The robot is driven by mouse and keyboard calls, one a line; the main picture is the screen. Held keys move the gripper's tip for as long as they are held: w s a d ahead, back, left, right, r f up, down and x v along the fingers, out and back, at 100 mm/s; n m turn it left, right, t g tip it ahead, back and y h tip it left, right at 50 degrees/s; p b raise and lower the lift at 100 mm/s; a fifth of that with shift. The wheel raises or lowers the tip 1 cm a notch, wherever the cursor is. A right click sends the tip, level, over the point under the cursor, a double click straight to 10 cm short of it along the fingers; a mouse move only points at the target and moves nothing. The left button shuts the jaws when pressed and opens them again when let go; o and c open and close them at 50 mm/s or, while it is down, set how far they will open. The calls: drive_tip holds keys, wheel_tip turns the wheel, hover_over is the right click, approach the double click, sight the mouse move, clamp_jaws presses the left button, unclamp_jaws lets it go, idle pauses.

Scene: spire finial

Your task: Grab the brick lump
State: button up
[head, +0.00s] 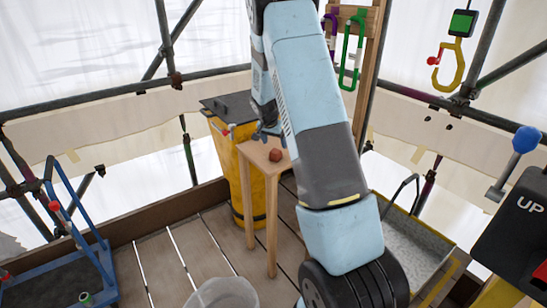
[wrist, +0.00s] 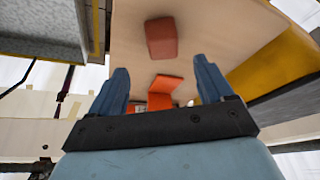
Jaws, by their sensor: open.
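The brick lump (head: 275,155), a small reddish-brown block, sits on top of a narrow wooden stand (head: 259,152). In the wrist view the brick lump (wrist: 161,37) lies on the pale wooden top, beyond my fingertips and roughly in line with the gap between them. My gripper (head: 268,132) is open just behind the lump in the head view, partly hidden by my arm. In the wrist view my gripper (wrist: 163,75) has its two blue fingers spread with nothing clasped. A brighter orange angular piece (wrist: 165,90) shows between the fingers, apart from the lump.
A yellow bin (head: 228,165) with a dark lid stands behind the stand. A grey tray (head: 415,230) lies to the right, a blue trolley (head: 75,250) to the left. A pale bucket (head: 222,293) is in front. Scaffold poles and a hanging yellow hook (head: 450,65) are behind.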

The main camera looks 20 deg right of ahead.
sight(276, 150)
drive_tip(key=shift+a+x, duration=0.15)
drive_tip(key=shift+x, duration=1.7)
drive_tip(key=shift+a+x, duration=0.15)
drive_tip(key=shift+x, duration=1.75)
drive_tip(key=shift+w, duration=0.1)
drive_tip(key=c, duration=1.3)
drive_tip(key=shift+o, duration=0.2)
drive_tip(key=shift+r, duration=0.15)
